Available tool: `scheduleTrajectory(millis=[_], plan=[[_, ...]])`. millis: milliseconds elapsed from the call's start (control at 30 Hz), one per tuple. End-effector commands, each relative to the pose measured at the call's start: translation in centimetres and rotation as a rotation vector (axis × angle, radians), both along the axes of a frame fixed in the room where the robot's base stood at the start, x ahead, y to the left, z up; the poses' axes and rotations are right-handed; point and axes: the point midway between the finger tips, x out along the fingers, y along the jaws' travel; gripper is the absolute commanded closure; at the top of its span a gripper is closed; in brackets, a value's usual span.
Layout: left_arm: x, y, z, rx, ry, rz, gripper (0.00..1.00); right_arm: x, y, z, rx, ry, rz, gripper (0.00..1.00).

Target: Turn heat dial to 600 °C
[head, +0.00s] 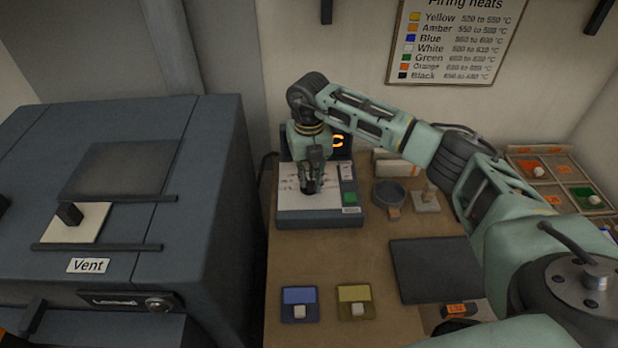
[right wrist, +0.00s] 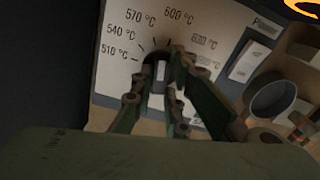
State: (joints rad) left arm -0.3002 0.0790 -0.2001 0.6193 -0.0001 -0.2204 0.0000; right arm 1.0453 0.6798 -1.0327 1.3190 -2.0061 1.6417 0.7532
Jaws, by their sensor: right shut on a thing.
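The heat dial (right wrist: 158,72) is a dark round knob on the pale face of the control box (head: 320,217). In the right wrist view, printed marks around it read 510, 540, 570 and 600 °C, with further labels to the right partly hidden or faint. My right gripper (head: 311,188) reaches down onto the box and is shut on the dial; its fingers also show in the right wrist view (right wrist: 168,68). The fingers cover part of the dial, and I cannot tell for sure which mark it points to. My left gripper is not in view.
A grey kiln with a Vent label (head: 88,265) stands left of the bench (head: 330,262). A grey bowl (head: 389,192) and a small stand (head: 426,199) sit right of the box.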

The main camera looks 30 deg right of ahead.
Motion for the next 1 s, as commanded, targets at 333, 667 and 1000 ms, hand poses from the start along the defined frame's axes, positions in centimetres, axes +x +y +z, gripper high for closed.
scheduleTrajectory(millis=[333, 667, 1000], plan=[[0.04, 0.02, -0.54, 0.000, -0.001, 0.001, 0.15, 0.09, -0.05, 0.11, 0.000, -0.003, -0.173, 1.00], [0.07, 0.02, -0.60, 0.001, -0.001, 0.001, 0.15, 0.10, -0.05, 0.17, 0.001, -0.003, -0.213, 1.00], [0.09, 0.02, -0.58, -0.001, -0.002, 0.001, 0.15, 0.11, -0.05, 0.18, 0.001, -0.004, -0.212, 0.78]])
